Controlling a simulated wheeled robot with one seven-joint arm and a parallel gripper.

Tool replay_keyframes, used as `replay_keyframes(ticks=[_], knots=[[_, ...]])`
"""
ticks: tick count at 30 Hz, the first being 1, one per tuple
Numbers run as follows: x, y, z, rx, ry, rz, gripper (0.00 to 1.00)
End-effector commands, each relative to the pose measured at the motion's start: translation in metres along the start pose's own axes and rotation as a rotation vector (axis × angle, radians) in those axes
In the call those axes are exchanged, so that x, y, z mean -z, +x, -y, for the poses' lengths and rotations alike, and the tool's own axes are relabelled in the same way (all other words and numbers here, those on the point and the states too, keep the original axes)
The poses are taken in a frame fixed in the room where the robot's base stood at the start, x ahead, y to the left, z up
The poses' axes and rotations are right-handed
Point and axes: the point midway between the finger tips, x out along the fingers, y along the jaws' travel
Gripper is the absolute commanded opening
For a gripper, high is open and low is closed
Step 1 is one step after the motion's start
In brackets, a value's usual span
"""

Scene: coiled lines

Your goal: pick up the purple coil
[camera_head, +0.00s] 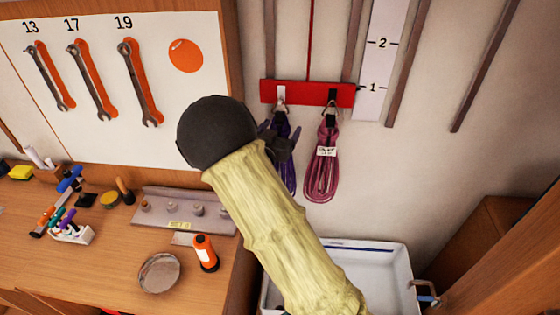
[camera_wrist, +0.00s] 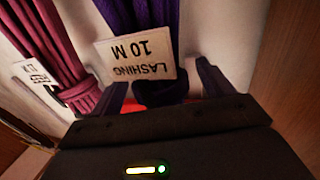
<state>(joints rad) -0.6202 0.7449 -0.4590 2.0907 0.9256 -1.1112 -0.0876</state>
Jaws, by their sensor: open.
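The purple coil (camera_head: 289,178) hangs from the left hook of a red rail on the wall, partly hidden behind my arm and gripper. In the wrist view, the purple coil (camera_wrist: 180,28) fills the upper middle, with a white tag (camera_wrist: 140,52) reading "LASHING 10 M" upside down. My gripper (camera_wrist: 163,88) is open, with one finger on each side of the purple coil's narrow bound part. I cannot tell whether either finger touches it. In the head view, my gripper (camera_head: 284,143) is at the coil's upper part.
A pink coil (camera_head: 321,172) hangs close on the right and shows at left in the wrist view (camera_wrist: 50,45). The red rail (camera_head: 310,94) is just above. A white basin (camera_head: 385,255) stands below, and a workbench (camera_head: 105,255) with tools is at left.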

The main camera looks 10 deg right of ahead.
Motion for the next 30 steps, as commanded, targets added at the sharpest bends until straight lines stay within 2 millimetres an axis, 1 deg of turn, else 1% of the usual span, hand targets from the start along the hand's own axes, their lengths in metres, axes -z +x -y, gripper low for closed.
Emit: replay_keyframes(ticks=[16,28,30], knots=[[-0.0005,0.0015,0.0005,0.001,0.0,0.0,0.8],[-0.0005,0.0014,0.0006,0.002,0.0,0.0,0.01],[0.0009,0.0017,0.0006,0.001,0.001,-0.003,0.0]])
